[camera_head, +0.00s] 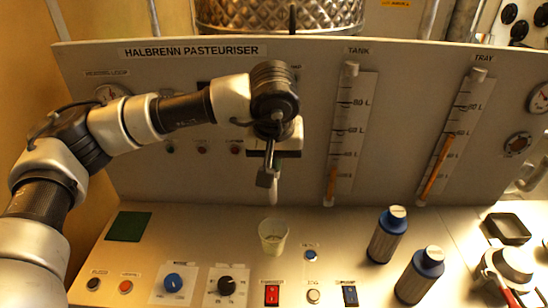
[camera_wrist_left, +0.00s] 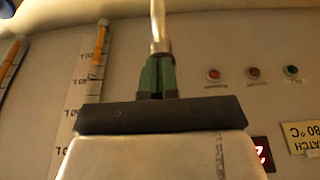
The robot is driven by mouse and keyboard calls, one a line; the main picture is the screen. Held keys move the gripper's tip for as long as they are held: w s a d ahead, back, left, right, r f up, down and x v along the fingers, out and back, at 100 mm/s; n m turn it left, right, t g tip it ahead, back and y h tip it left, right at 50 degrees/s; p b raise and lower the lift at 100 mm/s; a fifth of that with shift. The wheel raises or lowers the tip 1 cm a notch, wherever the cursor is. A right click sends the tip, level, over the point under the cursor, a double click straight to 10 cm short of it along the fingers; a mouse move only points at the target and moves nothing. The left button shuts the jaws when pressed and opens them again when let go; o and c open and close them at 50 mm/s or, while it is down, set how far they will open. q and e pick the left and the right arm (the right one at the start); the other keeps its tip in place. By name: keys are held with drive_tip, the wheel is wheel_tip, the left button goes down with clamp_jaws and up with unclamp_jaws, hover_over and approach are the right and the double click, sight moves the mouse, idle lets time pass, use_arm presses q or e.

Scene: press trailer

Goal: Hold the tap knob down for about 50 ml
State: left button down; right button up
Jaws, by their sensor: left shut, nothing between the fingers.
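My left gripper (camera_head: 268,178) hangs in front of the panel, above a pale cup (camera_head: 273,237) on the counter. The left wrist view shows its green fingers (camera_wrist_left: 157,76) shut together with nothing between them. A silver metal piece (camera_wrist_left: 158,28), seemingly part of the tap, shows right at the fingertips; I cannot tell whether they touch it. In the head view a pale spout-like piece (camera_head: 275,187) shows just beside and below the gripper, over the cup. The tap knob cannot be made out clearly. The level in the cup is too small to read. My right gripper is out of view.
Two dark bottles with silver caps (camera_head: 387,235) (camera_head: 420,275) stand right of the cup. A blue knob (camera_head: 174,283), a black knob (camera_head: 226,286) and a red switch (camera_head: 272,294) lie along the front. A green pad (camera_head: 127,226) is at the left. Tank (camera_head: 350,130) and tray (camera_head: 455,130) gauges are on the panel.

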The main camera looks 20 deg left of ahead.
use_arm(q)
drive_tip(key=shift+s+f, duration=0.1)
drive_tip(key=shift+f, duration=0.3)
idle(0.4)
drive_tip(key=r, duration=0.1)
drive_tip(key=r+p, duration=0.1)
drive_tip(key=r, duration=0.1)
drive_tip(key=r+p, duration=0.1)
drive_tip(key=shift+d+r, duration=0.2)
drive_tip(key=shift+d, duration=0.05)
drive_tip(key=r, duration=0.1)
drive_tip(key=r+b, duration=0.1)
drive_tip(key=r, duration=0.1)
drive_tip(key=shift+s+a+r+b, duration=0.1)
drive_tip(key=shift+s+a+b, duration=0.05)
drive_tip(key=shift+a+b, duration=0.2)
drive_tip(key=b+v, duration=0.1)
drive_tip(key=v, duration=0.6)
drive_tip(key=shift+d, duration=0.2)
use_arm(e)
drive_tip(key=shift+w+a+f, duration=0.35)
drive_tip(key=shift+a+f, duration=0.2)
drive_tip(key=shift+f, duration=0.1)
use_arm(q)
drive_tip(key=shift+s, duration=0.2)
drive_tip(key=shift+d, duration=0.1)
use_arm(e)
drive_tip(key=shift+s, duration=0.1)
